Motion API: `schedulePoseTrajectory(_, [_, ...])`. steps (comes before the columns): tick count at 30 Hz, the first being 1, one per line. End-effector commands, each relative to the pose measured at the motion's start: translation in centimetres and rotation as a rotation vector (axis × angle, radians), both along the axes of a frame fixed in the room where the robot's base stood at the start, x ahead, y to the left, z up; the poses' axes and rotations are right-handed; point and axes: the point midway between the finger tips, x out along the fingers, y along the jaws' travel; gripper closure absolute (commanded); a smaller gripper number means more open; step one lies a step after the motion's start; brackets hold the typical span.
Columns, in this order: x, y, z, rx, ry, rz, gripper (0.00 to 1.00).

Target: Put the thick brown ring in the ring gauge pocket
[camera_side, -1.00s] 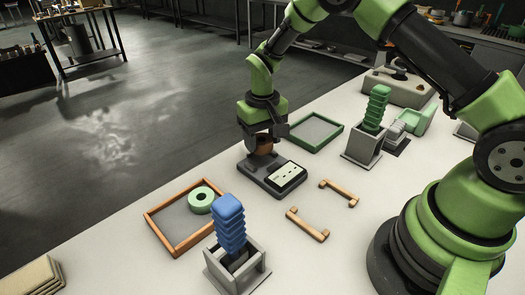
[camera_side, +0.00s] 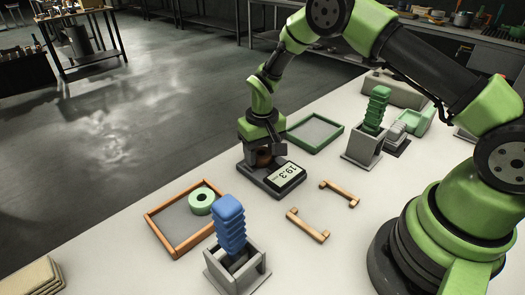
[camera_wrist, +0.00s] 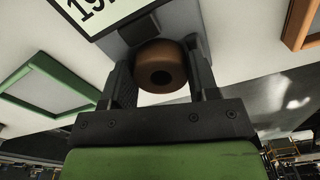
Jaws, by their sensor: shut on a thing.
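The thick brown ring (camera_wrist: 161,62) is between my gripper's two fingers in the wrist view, with its dark hole facing the camera. In the side view the ring (camera_side: 264,158) is mostly hidden by the fingers. My gripper (camera_side: 262,160) is shut on the ring, low over the left part of the dark ring gauge (camera_side: 254,179). The gauge's display (camera_side: 285,176) is lit and reads about 19.3. The pocket is hidden under the ring and fingers, and I cannot tell how deep the ring sits.
An orange-framed tray (camera_side: 161,234) holds a pale green ring (camera_side: 201,201). A green-framed tray (camera_side: 333,143) is empty behind the gauge. A blue stack (camera_side: 229,222) and a green stack (camera_side: 375,110) stand in grey holders. Two wooden handles (camera_side: 308,226) lie to the front right.

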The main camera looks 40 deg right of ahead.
Motion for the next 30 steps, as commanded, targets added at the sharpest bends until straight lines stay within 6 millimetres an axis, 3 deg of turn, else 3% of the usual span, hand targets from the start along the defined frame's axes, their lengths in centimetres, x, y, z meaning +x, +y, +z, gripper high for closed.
schedulePoseTrajectory(1, [-0.3,0.0,-1.1,-0.002,0.008,0.005,0.7])
schedulePoseTrajectory(2, [-0.3,0.0,-1.1,-0.002,0.009,0.005,0.41])
schedulePoseTrajectory(4, [-0.3,0.0,-1.1,-0.002,0.009,0.004,0.26])
schedulePoseTrajectory(11, [-0.3,0.0,-0.3,-0.002,0.008,0.003,0.26])
schedulePoseTrajectory(12, [-0.3,0.0,0.2,-0.002,0.007,0.004,0.2])
schedulePoseTrajectory(24, [-0.2,0.0,9.1,-0.001,0.002,0.005,0.2])
schedulePoseTrajectory(30, [-0.3,0.0,11.7,-0.001,0.005,0.006,0.2])
